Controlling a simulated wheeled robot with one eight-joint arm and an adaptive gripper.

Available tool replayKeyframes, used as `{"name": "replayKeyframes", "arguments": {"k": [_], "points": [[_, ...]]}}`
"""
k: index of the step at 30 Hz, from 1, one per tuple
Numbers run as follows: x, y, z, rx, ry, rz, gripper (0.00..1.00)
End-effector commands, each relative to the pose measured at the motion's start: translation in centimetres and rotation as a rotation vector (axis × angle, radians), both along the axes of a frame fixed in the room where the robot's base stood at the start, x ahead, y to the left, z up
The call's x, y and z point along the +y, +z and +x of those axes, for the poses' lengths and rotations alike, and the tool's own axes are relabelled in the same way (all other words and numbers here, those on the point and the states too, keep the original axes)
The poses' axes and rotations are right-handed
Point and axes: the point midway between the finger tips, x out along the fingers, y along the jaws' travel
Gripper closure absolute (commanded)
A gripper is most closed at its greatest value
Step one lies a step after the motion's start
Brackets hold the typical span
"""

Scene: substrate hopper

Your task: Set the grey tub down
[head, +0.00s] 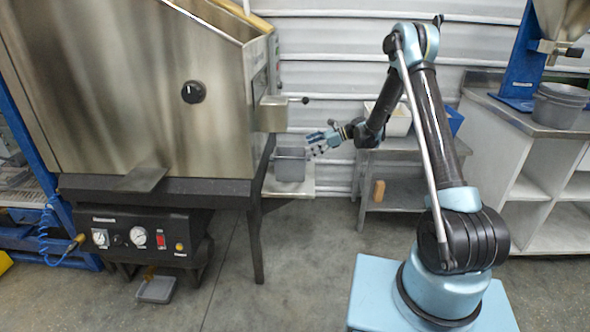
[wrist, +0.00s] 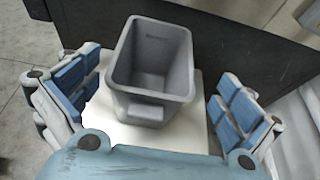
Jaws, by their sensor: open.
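The grey tub (head: 290,164) stands upright on a small pale shelf (head: 300,188) at the right side of the steel hopper. In the wrist view the tub (wrist: 152,70) looks empty, and the white shelf surface (wrist: 200,132) shows around its base. My gripper (head: 318,143) is at the tub's right side in the head view. In the wrist view my gripper (wrist: 152,92) is open, with one blue-padded finger on each side of the tub and a visible gap on both sides.
The steel hopper (head: 130,90) stands on a dark frame (head: 258,240) at left. Another grey tub (head: 157,289) lies on the floor under the control box. A low table (head: 395,170) holds a white bin (head: 393,120). The middle floor is clear.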

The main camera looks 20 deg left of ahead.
Motion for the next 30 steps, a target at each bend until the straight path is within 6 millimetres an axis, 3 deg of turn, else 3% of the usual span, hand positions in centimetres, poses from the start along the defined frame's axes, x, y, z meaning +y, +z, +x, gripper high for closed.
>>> {"name": "replayKeyframes", "arguments": {"k": [11,21,28,30], "points": [[2.1,-0.9,-0.6,-0.001,0.001,0.0,0.0],[5.7,-2.5,-1.5,-0.001,0.001,0.0,0.0],[5.8,-2.6,-1.5,0.0,0.0,0.0,0.0],[5.8,-2.6,-1.5,0.0,0.0,0.0,0.16]]}}
